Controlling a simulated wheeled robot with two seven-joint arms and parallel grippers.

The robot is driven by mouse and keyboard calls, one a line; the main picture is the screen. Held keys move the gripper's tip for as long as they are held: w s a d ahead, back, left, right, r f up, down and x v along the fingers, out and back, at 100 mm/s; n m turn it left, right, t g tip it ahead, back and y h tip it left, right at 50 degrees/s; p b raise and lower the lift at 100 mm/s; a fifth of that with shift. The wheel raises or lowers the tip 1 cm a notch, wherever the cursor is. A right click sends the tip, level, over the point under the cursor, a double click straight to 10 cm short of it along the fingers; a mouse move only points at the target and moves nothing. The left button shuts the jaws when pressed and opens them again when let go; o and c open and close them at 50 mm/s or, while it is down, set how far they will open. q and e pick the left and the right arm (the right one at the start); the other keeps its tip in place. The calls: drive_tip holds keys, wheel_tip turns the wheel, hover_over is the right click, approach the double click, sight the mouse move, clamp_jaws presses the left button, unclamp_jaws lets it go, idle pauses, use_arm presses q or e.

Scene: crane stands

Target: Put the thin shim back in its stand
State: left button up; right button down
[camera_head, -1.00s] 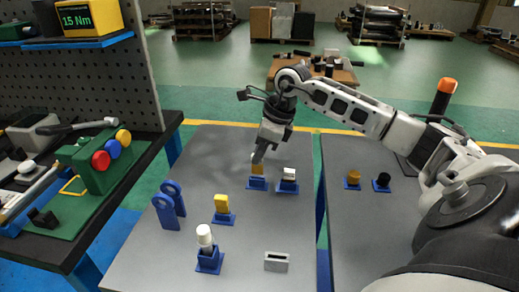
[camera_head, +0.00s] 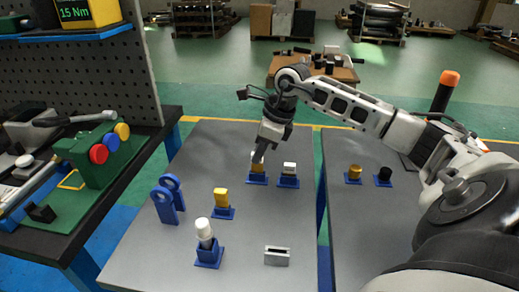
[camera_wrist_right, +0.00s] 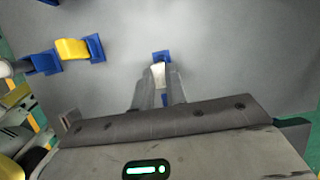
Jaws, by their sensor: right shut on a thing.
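My right gripper (camera_head: 258,157) is shut on the thin shim (camera_head: 257,167), which looks yellowish in the head view and pale in the right wrist view (camera_wrist_right: 158,75). The gripper reaches down over a small blue stand (camera_head: 257,179). The shim is at the top of this stand, and I cannot tell how deep it sits. In the right wrist view the stand (camera_wrist_right: 161,57) shows just beyond the fingertips, partly hidden by the shim and fingers. My left gripper is not in view.
A blue stand with a white-topped piece (camera_head: 289,168) is close on the right. A yellow block (camera_head: 221,197), a white cylinder (camera_head: 204,231), blue ring-topped pieces (camera_head: 165,203) and a grey slotted block (camera_head: 277,256) stand nearer. The grey table is clear between them.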

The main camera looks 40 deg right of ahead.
drive_tip(key=shift+f+b, duration=0.75)
drive_tip(key=shift+f, duration=0.4)
drive_tip(key=c, duration=1.3)
unclamp_jaws()
drive_tip(key=shift+r, duration=0.1)
drive_tip(key=shift+c, duration=0.2)
drive_tip(key=p+v, duration=0.2)
drive_tip(key=v, duration=0.3)
drive_tip(key=shift+p, duration=0.35)
drive_tip(key=shift+r, duration=0.1)
drive_tip(key=v, duration=1.5)
drive_tip(key=shift+d+r+p, duration=0.2)
drive_tip(key=shift+r+p, duration=0.15)
drive_tip(key=shift+p, duration=0.05)
